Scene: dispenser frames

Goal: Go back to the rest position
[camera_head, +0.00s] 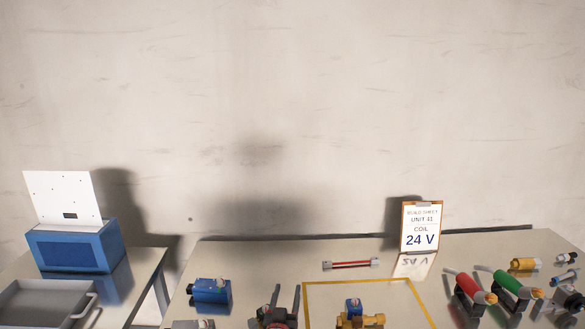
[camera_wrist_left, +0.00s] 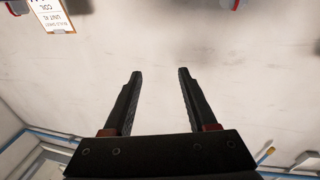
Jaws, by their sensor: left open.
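My left gripper (camera_head: 286,293) shows at the bottom of the head view, left of the yellow outlined square, with its dark fingers pointing up. In the left wrist view its two black fingers (camera_wrist_left: 160,73) stand wide apart with nothing between them. The pale wall fills most of the space beyond them. My right gripper is in neither view.
A brass part with a blue top (camera_head: 354,318) stands inside the yellow outline (camera_head: 312,300). A blue part (camera_head: 211,291) lies left. A red-wired piece (camera_head: 350,264) and build sheet (camera_head: 421,228) are behind. Red (camera_head: 466,285) and green (camera_head: 510,284) tools stand right. A blue box (camera_head: 75,250) is far left.

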